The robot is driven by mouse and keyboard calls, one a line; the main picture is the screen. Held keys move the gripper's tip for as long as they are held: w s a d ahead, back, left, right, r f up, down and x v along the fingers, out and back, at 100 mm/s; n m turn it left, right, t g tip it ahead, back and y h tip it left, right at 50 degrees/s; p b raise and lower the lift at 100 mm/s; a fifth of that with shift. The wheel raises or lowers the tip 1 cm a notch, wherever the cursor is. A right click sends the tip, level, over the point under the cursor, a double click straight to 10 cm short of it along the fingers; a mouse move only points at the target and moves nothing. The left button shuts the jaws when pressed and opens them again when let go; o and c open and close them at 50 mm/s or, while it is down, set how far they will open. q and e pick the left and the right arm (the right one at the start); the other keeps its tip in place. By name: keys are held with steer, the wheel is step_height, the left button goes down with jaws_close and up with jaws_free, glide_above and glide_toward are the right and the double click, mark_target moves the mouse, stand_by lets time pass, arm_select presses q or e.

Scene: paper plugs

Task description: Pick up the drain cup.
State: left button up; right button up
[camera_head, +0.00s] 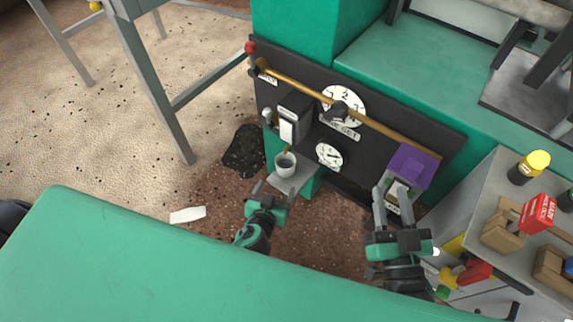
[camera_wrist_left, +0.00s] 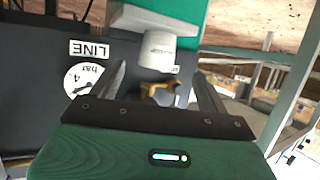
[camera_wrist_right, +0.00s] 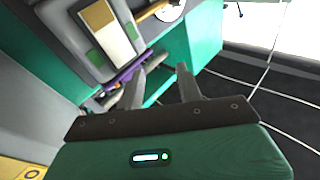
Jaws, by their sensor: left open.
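The drain cup (camera_head: 285,165) is a small pale grey cup on a small grey shelf (camera_head: 304,171) at the front of the dark panel. My left gripper (camera_head: 274,190) is open and empty just in front of and below the cup, apart from it. In the left wrist view, which looks turned over, the cup (camera_wrist_left: 158,50) lies beyond the gap between the fingers, against the shelf (camera_wrist_left: 150,19). A brass fitting (camera_wrist_left: 160,90) shows by its mouth. My right gripper (camera_head: 390,193) is open by the purple-topped grey box, its fingers apart.
The dark panel (camera_head: 440,137) carries a brass pipe (camera_head: 310,92), two white gauges (camera_head: 344,106) (camera_head: 329,155) and a purple-topped box (camera_head: 411,166). A green surface (camera_head: 130,255) fills the near left. A grey bench (camera_head: 485,200) with boxes stands at right. A white paper (camera_head: 188,215) lies on the floor.

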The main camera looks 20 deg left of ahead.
mark_target(282, 172)
arm_select(q)
steer(key=x, duration=0.5)
steer(key=shift+w+a+f, duration=0.1)
steer(key=shift+w, duration=0.25)
steer(key=shift+b+x, duration=0.35)
steer(key=shift+x, duration=2.85)
arm_select(e)
step_height(282, 172, up, 6)
steer(key=d+t, duration=0.1)
steer(key=t, duration=0.2)
steer(key=shift+w+d+t, duration=0.15)
steer(key=shift+d+t, duration=0.15)
steer(key=shift+d, duration=0.05)
arm_select(q)
steer(key=shift+c, duration=0.5)
arm_select(e)
steer(key=shift+f, duration=0.15)
arm_select(q)
steer(key=c, duration=1)
